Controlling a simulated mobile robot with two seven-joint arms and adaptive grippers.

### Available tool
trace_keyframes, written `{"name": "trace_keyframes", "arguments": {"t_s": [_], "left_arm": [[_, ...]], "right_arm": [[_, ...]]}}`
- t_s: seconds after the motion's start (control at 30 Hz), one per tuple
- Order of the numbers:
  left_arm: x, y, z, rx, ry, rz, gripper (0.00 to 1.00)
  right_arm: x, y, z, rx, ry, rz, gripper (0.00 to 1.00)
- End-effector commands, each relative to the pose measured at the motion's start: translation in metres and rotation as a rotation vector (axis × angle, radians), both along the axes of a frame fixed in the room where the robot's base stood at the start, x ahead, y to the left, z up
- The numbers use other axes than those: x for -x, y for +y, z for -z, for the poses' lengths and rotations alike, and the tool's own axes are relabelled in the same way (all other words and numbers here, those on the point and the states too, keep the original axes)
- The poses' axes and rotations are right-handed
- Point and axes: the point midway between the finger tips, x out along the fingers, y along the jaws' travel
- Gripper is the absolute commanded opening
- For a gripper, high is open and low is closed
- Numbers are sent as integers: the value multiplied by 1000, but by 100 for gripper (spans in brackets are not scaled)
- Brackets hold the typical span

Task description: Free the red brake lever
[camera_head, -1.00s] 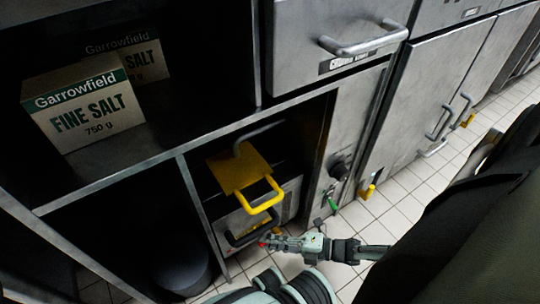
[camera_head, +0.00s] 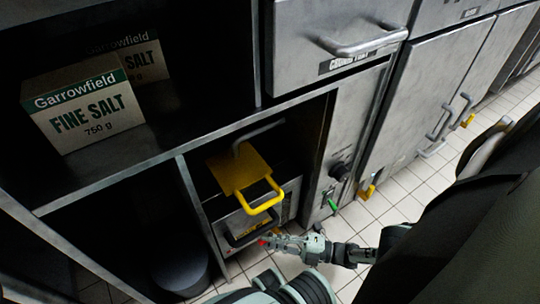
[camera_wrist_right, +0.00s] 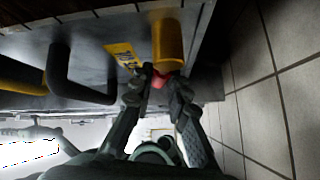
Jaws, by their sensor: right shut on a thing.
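The red brake lever (camera_wrist_right: 160,79) shows as a small red piece between the fingertips of my right gripper (camera_wrist_right: 161,86) in the right wrist view. The fingers are closed on it and hide most of it. Just above it is a yellow cylinder (camera_wrist_right: 167,38), with a yellow label (camera_wrist_right: 122,54) to its left. In the head view, my right gripper (camera_head: 268,242) is low at the front of the unit with the yellow handle (camera_head: 262,200). A bit of red (camera_head: 262,242) shows at its tip. My left gripper is not in view.
A dark handle (camera_head: 245,237) is just left of the gripper. A green lever (camera_head: 333,205) and a dark knob (camera_head: 338,171) are on the panel to the right. Salt boxes (camera_head: 88,110) stand on the shelf above. Tiled floor (camera_head: 400,200) is open at right.

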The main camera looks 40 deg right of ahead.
Motion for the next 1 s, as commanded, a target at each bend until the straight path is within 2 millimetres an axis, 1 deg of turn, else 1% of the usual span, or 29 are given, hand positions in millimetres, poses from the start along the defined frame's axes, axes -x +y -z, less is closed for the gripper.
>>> {"name": "trace_keyframes", "arguments": {"t_s": [0.03, 0.2, 0.23, 0.37, 0.4, 1.0], "left_arm": [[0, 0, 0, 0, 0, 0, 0], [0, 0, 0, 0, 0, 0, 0], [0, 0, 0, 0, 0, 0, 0], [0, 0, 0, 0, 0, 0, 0], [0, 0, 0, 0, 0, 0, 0], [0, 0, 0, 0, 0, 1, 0]], "right_arm": [[-1, -3, 0, 1, 0, 6, 0], [-1, -3, 0, 2, 0, 7, 0], [0, -3, 0, 2, 0, 7, 19], [0, -2, 0, 2, -1, 5, 35], [0, -2, 0, 2, -1, 4, 37], [0, -1, 0, 8, -1, 2, 37]]}}
